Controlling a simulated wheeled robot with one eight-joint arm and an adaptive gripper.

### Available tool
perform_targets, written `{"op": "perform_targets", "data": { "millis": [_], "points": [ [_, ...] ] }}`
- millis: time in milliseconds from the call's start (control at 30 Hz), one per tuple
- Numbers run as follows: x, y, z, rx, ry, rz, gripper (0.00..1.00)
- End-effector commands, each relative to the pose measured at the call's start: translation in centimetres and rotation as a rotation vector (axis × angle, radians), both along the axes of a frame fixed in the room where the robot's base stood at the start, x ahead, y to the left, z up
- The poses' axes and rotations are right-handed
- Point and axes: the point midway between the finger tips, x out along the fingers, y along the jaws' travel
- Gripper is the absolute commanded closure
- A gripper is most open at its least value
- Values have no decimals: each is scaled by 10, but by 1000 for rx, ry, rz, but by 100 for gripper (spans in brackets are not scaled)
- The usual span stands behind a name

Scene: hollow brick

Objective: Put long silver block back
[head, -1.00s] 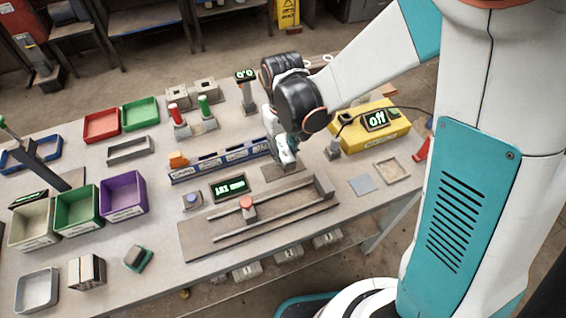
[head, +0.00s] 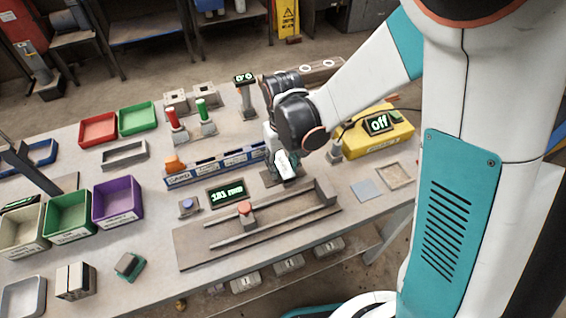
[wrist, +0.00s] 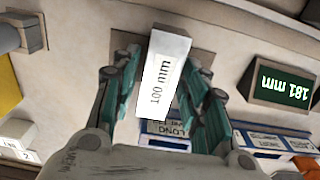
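The silver block (wrist: 163,78), labelled 100 mm, is between the two fingers of my gripper (wrist: 160,82) in the wrist view. The fingers are close along its sides. I cannot tell whether both press on it. In the head view my gripper (head: 283,160) is low over a small dark mat (head: 268,180), at the right end of the blue labelled rack (head: 215,165). A blue LONG label (wrist: 165,130) shows just below the block in the wrist view. The block's underside and its contact with the mat are hidden.
A display (head: 226,191) reading about 181 mm and a railed slide fixture (head: 270,222) with a red-topped slider are in front. A yellow box (head: 375,138) with an "off" screen is to the right. Purple (head: 118,200) and green (head: 68,215) bins stand left.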

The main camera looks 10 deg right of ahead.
Motion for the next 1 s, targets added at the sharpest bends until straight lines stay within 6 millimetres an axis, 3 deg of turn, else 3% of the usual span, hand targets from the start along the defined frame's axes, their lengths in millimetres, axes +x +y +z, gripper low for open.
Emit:
{"op": "perform_targets", "data": {
  "millis": [433,1000],
  "points": [
    [0,0,6,0,0,0,50],
    [0,0,109,0,0,0,50]
  ]
}}
